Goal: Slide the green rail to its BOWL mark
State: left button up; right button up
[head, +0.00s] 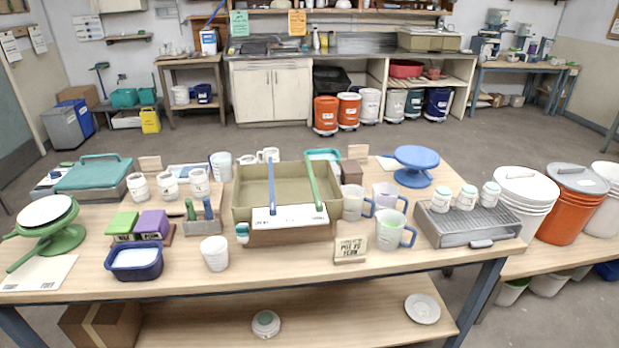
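The green rail (313,184) lies front to back across the right part of an olive-tan tub (241,205) in the middle of the table. A blue rail (271,182) lies across the same tub, left of the green one. A white strip (290,216) with small dark marks runs along the tub's front edge, and the front ends of both rails reach it. The marks are too small to read, so I cannot tell which is BOWL or how the green rail lines up with it. Neither of my grippers shows in the head view.
A white cup (215,253) and a dark blue basin (134,262) stand front left. The table's front edge (270,292) is mostly clear.

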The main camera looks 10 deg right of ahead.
aim_at(319, 205)
jog(key=l+u, duration=0.2)
jog(key=u, duration=0.15)
jog(key=l+u, duration=0.2)
jog(key=u, duration=0.15)
jog(key=l+u, duration=0.15)
jog(key=u, duration=0.2)
jog(key=i+l, duration=0.3)
jog(key=l, duration=0.15)
